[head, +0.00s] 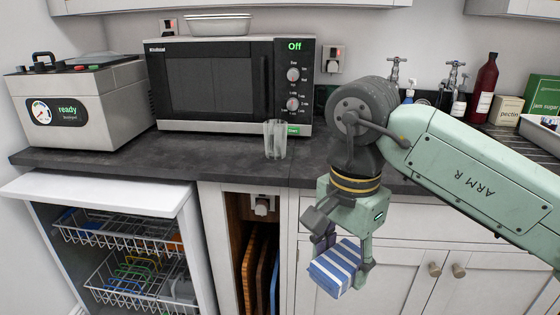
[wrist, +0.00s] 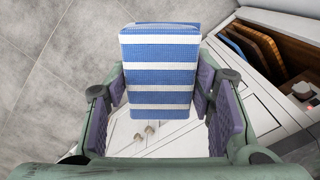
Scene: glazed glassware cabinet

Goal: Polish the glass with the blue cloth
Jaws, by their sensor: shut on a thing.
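The glass (head: 275,139) is a clear tumbler standing upright on the dark worktop (head: 225,166), in front of the microwave. The blue cloth (head: 336,268) is blue with white stripes and looks folded into a block. My gripper (head: 338,262) is shut on the cloth and holds it in front of the cabinet doors, below the worktop edge and to the right of the glass. In the wrist view the cloth (wrist: 160,72) sits between the two purple finger pads. The glass does not show in the wrist view.
A microwave (head: 228,84) with a bowl on top stands behind the glass. A grey machine reading "ready" (head: 83,103) is at the left. An open dishwasher (head: 124,252) with racks is below it. Upright boards (head: 256,270) fill a narrow slot. Bottles and boxes stand near the taps at right.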

